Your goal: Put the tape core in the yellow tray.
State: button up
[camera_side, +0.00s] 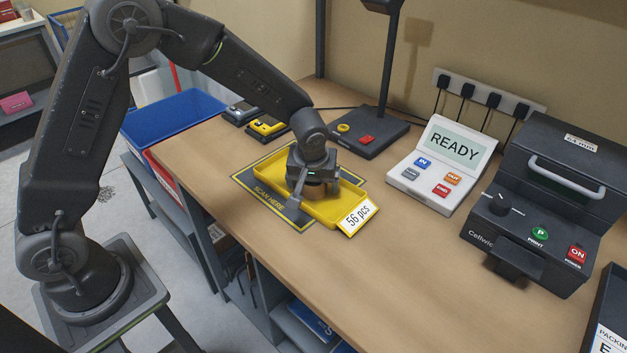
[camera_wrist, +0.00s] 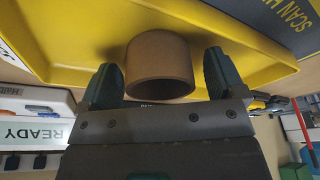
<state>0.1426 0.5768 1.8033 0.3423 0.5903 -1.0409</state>
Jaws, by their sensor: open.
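The yellow tray (camera_side: 345,193) lies on the dark scan mat on the bench, with a white "56 pcs" card at its front right corner. In the wrist view the tray (camera_wrist: 60,50) fills the upper part. The tape core (camera_wrist: 160,58), a brown cardboard ring, shows in the wrist view between my fingers, against the tray floor. In the side view my gripper (camera_side: 313,190) is over the tray and mostly hides the core. In the wrist view my gripper (camera_wrist: 161,80) is open, with a finger on either side of the core and small gaps visible.
A white READY console (camera_side: 443,165) and a black label printer (camera_side: 545,200) stand to the right. A dark scale-like base with a post (camera_side: 367,138) is behind the tray. A blue bin (camera_side: 172,118) is at the left. The front bench surface is clear.

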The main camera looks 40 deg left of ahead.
jog(key=v, duration=1.3)
jog(key=s+a+r+m+t, duration=0.1)
jog(key=s+r+m, duration=0.1)
jog(key=s, duration=0.5)
jog(key=s+a+r+m+t+h, duration=0.1)
jog(key=s+a+r+m, duration=0.1)
jog(key=s, duration=0.5)
jog(key=s+a+r+m+t, duration=0.1)
jog(key=s+a+r+m, duration=0.1)
jog(key=s, duration=0.6)
notch_tip(320, 180, up, 2)
jog(key=shift+r+m+h, duration=0.15)
jog(key=shift+m+h, duration=0.25)
jog(key=shift+m, duration=0.2)
jog(key=shift+s, duration=0.1)
